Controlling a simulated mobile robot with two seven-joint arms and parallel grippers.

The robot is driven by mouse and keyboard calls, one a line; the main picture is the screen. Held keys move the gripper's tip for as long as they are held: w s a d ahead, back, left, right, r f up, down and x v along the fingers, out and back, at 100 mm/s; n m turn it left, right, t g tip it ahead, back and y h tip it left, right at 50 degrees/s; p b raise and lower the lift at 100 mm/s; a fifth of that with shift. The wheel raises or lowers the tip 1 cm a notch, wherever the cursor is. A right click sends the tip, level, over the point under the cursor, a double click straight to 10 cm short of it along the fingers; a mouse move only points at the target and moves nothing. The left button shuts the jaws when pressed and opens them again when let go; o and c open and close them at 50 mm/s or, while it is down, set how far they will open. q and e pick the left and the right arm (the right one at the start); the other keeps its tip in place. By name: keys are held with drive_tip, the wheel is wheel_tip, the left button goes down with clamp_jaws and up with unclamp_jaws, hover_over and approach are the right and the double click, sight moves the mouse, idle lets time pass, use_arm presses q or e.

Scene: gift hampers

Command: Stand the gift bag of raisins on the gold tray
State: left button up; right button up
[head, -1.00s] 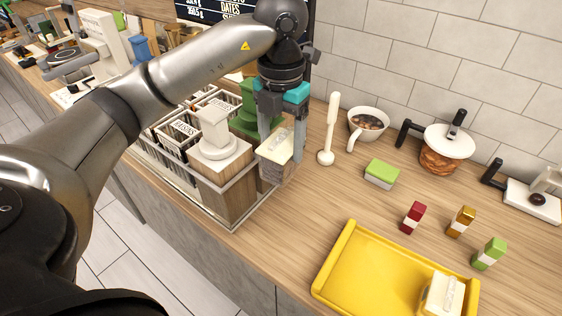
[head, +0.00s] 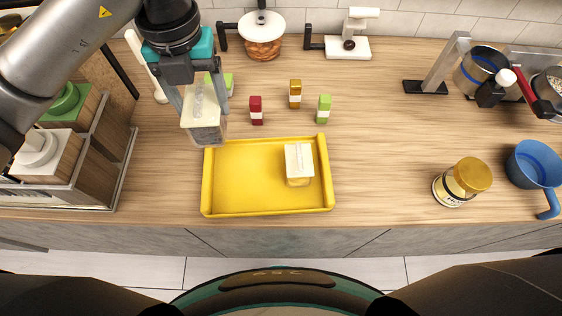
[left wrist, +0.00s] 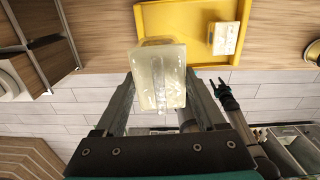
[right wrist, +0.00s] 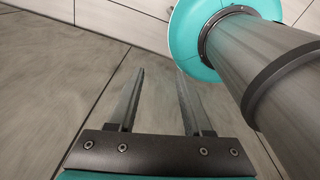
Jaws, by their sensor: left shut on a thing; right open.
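My left gripper (head: 203,103) is shut on a small clear bag (head: 207,133) with a cream top and dark contents, apparently the raisins. The bag hangs roughly upright at the back left corner of the gold tray (head: 245,205); its height above the counter is hard to tell. In the left wrist view the bag (left wrist: 160,80) sits between the fingers, with the tray (left wrist: 172,22) beyond it. Another cream-topped bag (head: 299,165) with yellowish contents stands on the tray's right part. My right gripper (right wrist: 161,78) is open and empty, over the floor.
The tray's left and middle are bare. Small red (head: 256,110), gold (head: 295,94) and green (head: 324,108) boxes stand behind it. A wooden rack (head: 105,140) is at the left. A gold-lidded jar (head: 462,182) and a blue cup (head: 535,165) stand at the right.

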use_arm(q)
drive_tip(key=shift+s+d+r, duration=0.1)
drive_tip(key=shift+s+d, duration=0.05)
drive_tip(key=shift+d, duration=0.75)
wheel_tip(320, 180, down, 6)
drive_tip(key=shift+s+a+r+b, duration=0.15)
drive_tip(key=shift+r+b, duration=0.05)
drive_tip(key=shift+b, duration=0.45)
drive_tip(key=shift+f, duration=7.25)
use_arm(e)
drive_tip(key=shift+a+f, duration=0.2)
drive_tip(key=shift+f, duration=0.35)
